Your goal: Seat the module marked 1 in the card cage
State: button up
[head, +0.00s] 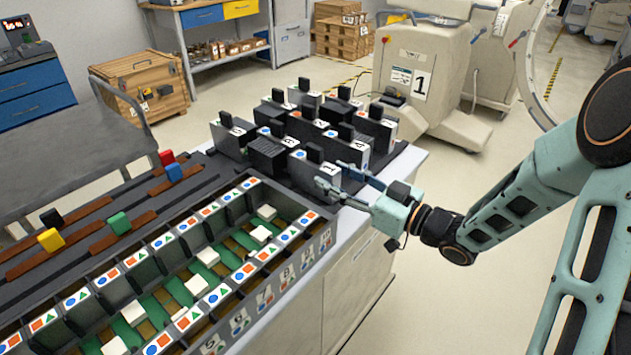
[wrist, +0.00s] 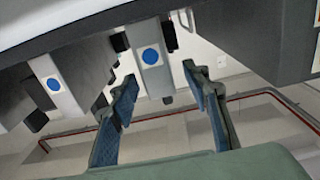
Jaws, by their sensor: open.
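Several box-shaped modules (head: 350,150) with black top handles stand in rows on the cart's right end. Some have white faces with blue or red marks and digits, too small for me to tell which is marked 1. My gripper (head: 338,180) is open and empty beside the near right corner of this group. In the wrist view, a light grey module with a blue circle (wrist: 151,57) shows between the spread fingers (wrist: 158,85), beyond their tips; its digit is not visible. The card cage (head: 277,293) is a dark, long, slotted frame with symbol strips and numbered front plates.
White blocks (head: 208,257) sit inside the cage. Behind it, red, blue, black, yellow and green blocks (head: 118,223) sit on brown rails. A beige machine marked 1 (head: 425,70) stands behind. Floor right of the cart is clear.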

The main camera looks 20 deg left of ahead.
aim_at(315, 161)
jog(key=shift+r+b+x, duration=0.15)
jog(key=shift+b+x, duration=0.1)
jog(key=shift+x, duration=1.3)
jog(key=shift+r+b+x, duration=0.15)
jog(key=shift+b+x, duration=0.05)
jog(key=shift+x, duration=1.35)
jog(key=shift+c, duration=0.5)
grip_shut()
